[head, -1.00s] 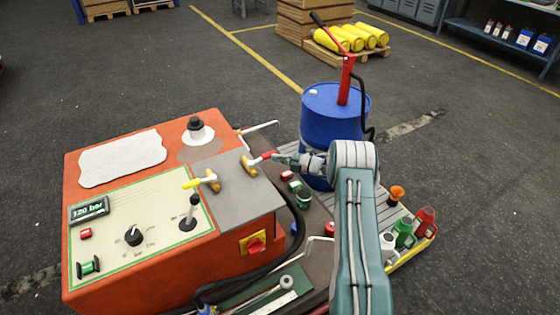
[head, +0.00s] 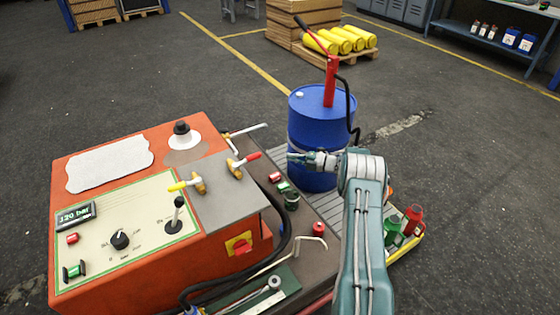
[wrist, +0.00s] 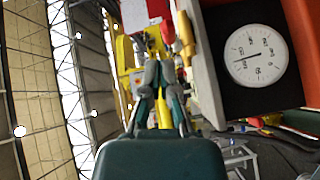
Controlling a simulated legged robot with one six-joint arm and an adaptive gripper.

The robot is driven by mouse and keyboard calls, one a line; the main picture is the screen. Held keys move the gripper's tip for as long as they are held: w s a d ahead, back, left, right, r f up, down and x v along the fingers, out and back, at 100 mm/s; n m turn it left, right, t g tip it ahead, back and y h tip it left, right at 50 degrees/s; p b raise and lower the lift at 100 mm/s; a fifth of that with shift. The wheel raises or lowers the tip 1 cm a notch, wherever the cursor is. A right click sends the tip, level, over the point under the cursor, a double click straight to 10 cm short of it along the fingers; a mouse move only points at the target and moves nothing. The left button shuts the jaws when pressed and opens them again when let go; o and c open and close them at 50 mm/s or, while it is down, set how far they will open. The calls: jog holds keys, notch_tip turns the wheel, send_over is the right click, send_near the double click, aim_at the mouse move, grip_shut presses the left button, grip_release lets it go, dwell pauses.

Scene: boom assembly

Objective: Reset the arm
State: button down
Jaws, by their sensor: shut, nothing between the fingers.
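My gripper (head: 292,157) is shut and empty in front of the blue drum in the head view. A clear gap separates it from the red-handled valve (head: 243,162) to its left. The yellow-handled valve (head: 186,184) sits farther left on the same grey plate. In the wrist view, my gripper's fingers (wrist: 156,72) come together at the centre with nothing between them. A brass fitting (wrist: 185,35) shows beyond them, beside a round white gauge (wrist: 257,55) on a black face.
The orange console (head: 110,245) stands at left, with a 120 bar display (head: 76,216). The blue drum (head: 317,178) carries a red pump (head: 331,80). A bent metal rod (head: 312,241) and a red bottle (head: 412,219) flank my arm. Open floor lies at right.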

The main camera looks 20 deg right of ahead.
jog(key=shift+d, duration=0.35)
jog(key=shift+a, duration=0.15)
